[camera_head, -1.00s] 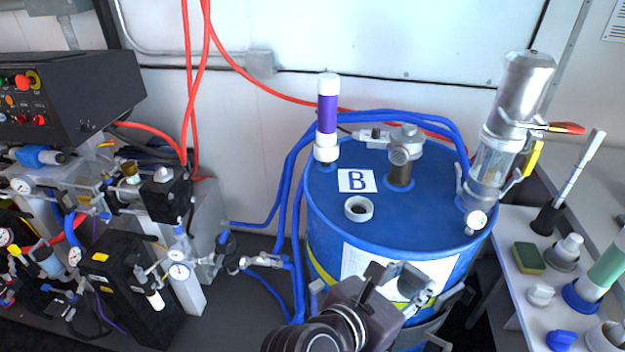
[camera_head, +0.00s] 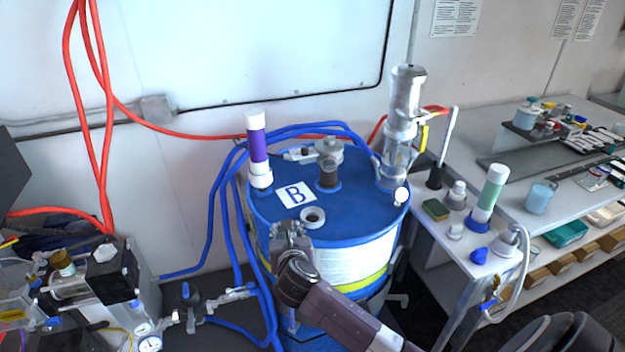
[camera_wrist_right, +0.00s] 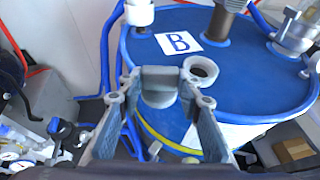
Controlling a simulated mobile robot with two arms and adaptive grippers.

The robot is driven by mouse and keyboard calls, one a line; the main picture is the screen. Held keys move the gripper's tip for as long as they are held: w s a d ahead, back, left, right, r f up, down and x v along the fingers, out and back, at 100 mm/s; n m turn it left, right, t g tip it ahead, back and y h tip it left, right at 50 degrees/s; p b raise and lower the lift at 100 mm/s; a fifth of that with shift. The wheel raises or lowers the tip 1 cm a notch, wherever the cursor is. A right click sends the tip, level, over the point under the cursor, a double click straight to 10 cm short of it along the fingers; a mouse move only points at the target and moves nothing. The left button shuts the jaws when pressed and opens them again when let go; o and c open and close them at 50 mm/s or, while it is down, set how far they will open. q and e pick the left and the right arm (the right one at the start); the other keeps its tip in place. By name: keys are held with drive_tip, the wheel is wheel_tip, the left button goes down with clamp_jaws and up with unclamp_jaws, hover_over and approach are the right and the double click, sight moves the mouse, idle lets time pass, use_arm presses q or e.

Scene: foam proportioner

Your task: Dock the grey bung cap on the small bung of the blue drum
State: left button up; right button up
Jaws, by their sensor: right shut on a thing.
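The blue drum (camera_head: 270,212) stands upright in the middle of the head view, with a "B" label on its top. A pale ring-shaped bung with a dark hole (camera_head: 313,217) sits near the front of its lid; it also shows in the right wrist view (camera_wrist_right: 201,70). My right gripper (camera_head: 291,232) is at the drum's front left rim, just left of and nearer than this ring. In the wrist view its fingers (camera_wrist_right: 158,84) are shut on the grey bung cap (camera_wrist_right: 158,97), which appears apart from the ring. My left gripper is not in view.
A purple tube (camera_head: 258,147), a metal fitting (camera_head: 329,165) and a tall metal-and-glass pump (camera_head: 402,120) rise from the lid. Blue hoses (camera_head: 215,205) run behind and left of the drum. A white side table (camera_head: 465,238) with a green tube (camera_head: 490,190) stands right.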

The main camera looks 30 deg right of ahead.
use_arm(q)
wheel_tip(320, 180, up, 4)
drive_tip(key=p, duration=0.3)
use_arm(e)
drive_tip(key=w+d+r, duration=0.2)
drive_tip(key=d, duration=0.4)
drive_tip(key=w+d+r, duration=0.2)
drive_tip(key=w+d, duration=0.1)
drive_tip(key=d, duration=0.2)
use_arm(q)
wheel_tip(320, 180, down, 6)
drive_tip(key=b, duration=0.6)
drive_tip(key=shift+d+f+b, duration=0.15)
drive_tip(key=shift+b, duration=0.2)
use_arm(e)
drive_tip(key=f, duration=0.6)
drive_tip(key=shift+d, duration=0.4)
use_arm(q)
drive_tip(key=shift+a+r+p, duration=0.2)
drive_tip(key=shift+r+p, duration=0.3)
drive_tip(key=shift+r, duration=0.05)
use_arm(e)
drive_tip(key=shift+r, duration=0.1)
use_arm(q)
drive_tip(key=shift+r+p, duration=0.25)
drive_tip(key=shift+p, duration=0.05)
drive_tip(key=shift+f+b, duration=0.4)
use_arm(e)
drive_tip(key=shift+f, duration=0.6)
drive_tip(key=o, duration=0.9)
